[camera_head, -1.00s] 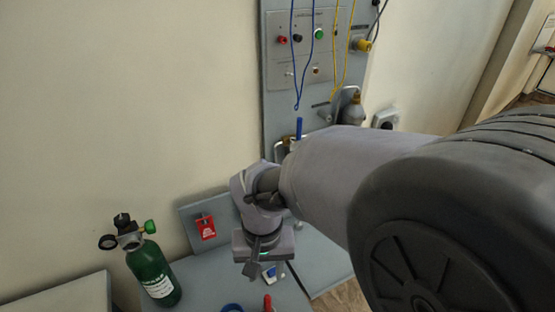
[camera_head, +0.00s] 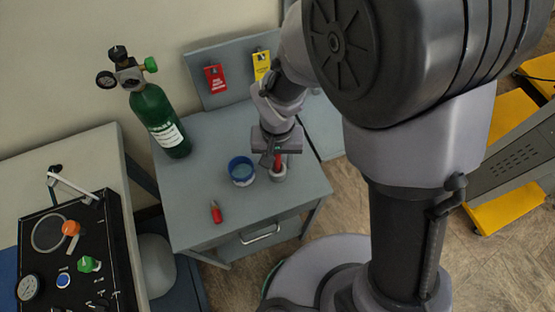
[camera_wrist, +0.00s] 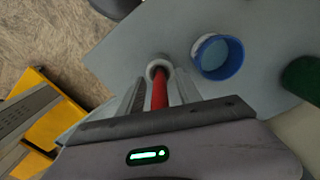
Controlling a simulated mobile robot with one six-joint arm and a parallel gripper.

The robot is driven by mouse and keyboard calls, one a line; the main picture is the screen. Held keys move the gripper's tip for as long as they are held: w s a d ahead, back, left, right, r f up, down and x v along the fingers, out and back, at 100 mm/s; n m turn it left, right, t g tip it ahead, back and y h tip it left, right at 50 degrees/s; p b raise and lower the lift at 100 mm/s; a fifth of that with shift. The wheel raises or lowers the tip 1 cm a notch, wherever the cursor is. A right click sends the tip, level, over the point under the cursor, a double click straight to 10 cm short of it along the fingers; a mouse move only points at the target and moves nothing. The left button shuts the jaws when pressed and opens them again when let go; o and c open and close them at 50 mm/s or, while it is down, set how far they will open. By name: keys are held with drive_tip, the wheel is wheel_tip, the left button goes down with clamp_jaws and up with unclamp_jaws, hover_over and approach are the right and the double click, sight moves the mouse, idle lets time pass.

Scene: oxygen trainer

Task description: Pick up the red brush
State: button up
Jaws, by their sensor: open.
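The red brush (camera_head: 281,160) stands upright in a small pale round holder (camera_head: 279,175) on the grey table. In the wrist view, the red shaft (camera_wrist: 160,90) runs between the two fingers, with the holder's white rim (camera_wrist: 152,66) at its far end. My gripper (camera_head: 267,158) is open and right at the brush, pointing down. In the wrist view, my gripper (camera_wrist: 157,95) has a finger on each side of the shaft, with small gaps. The brush's lower end is hidden in the holder.
A blue cup (camera_head: 241,171) stands close beside the holder. A short red-handled item (camera_head: 216,212) lies nearer the table's front. A green oxygen cylinder (camera_head: 160,125) stands at the back left. Red (camera_head: 215,78) and yellow (camera_head: 262,64) tags hang on the rear panel.

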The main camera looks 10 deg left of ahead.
drive_tip(key=shift+r, duration=0.15)
clamp_jaws()
wheel_tip(320, 180, up, 10)
drive_tip(key=p, duration=0.4)
